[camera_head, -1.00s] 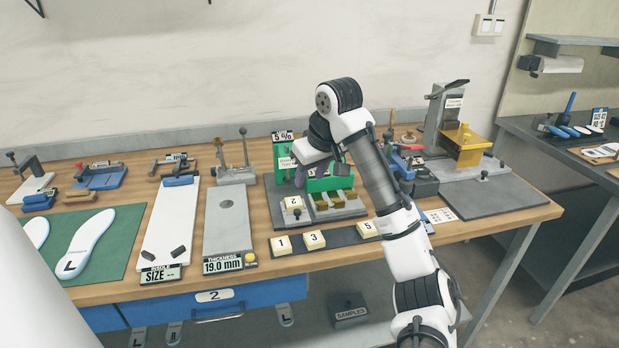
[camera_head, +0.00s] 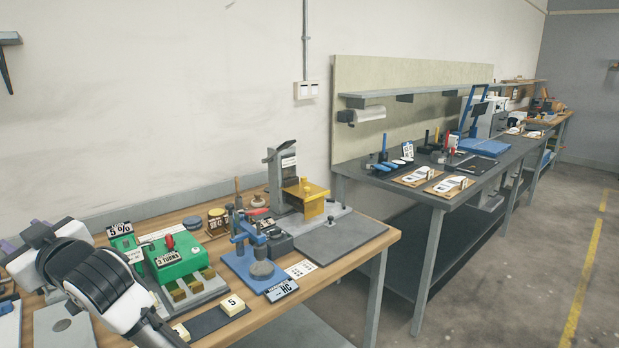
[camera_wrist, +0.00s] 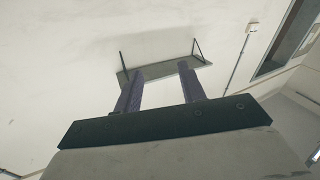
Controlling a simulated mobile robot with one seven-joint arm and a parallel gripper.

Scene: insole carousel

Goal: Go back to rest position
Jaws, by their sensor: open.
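My gripper (camera_wrist: 161,72) is open and empty in the wrist view. Its two purple fingers stand well apart, with only the wall and a small wall shelf behind them. In the head view my gripper (camera_head: 20,235) is at the far left edge, raised above the wooden bench, its purple fingers pointing toward the wall. My white and black arm reaches to it from the bottom left and hides part of the bench.
The wooden bench (camera_head: 330,262) holds a green device (camera_head: 178,258), a blue fixture (camera_head: 248,268), a number 5 block (camera_head: 232,305) and a yellow-blocked stand (camera_head: 305,198). A dark bench (camera_head: 405,200) stands farther right. Open floor (camera_head: 520,270) lies at the right.

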